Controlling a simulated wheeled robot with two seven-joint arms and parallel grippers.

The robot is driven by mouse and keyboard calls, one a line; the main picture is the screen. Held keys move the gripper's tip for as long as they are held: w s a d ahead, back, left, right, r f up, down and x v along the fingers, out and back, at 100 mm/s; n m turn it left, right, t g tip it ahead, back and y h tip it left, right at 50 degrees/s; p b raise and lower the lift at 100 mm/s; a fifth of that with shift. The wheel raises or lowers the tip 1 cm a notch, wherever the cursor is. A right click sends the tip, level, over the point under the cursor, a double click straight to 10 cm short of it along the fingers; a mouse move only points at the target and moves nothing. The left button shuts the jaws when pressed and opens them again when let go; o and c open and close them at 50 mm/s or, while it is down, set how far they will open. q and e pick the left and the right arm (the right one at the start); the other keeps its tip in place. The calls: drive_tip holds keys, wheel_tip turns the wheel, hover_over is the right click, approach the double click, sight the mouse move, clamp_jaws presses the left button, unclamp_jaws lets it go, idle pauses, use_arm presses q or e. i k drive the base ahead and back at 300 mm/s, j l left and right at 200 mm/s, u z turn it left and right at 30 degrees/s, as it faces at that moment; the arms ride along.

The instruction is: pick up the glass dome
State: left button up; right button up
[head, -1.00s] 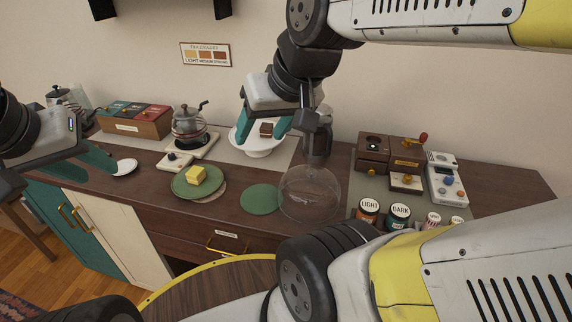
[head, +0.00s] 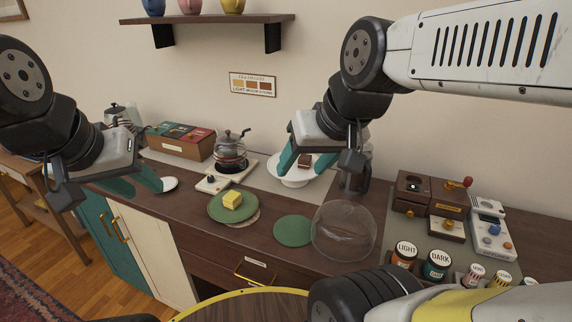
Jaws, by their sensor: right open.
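The clear glass dome (head: 343,236) rests on the dark wood counter, right of a round green mat (head: 293,231). My right gripper (head: 310,165) is open, with teal fingers apart.
A green plate with a yellow block (head: 232,200) lies left of the mat. A glass pot (head: 230,152) stands behind it. Wooden grinders (head: 412,190), a scale (head: 491,230) and several labelled jars (head: 437,265) crowd the right.

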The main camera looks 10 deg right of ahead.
sight(344, 231)
drive_tip(key=j+z, duration=0.35)
drive_tip(key=j, duration=0.15)
drive_tip(key=j+z, duration=0.4)
drive_tip(key=i+j, duration=0.05)
drive_tip(key=j, duration=0.05)
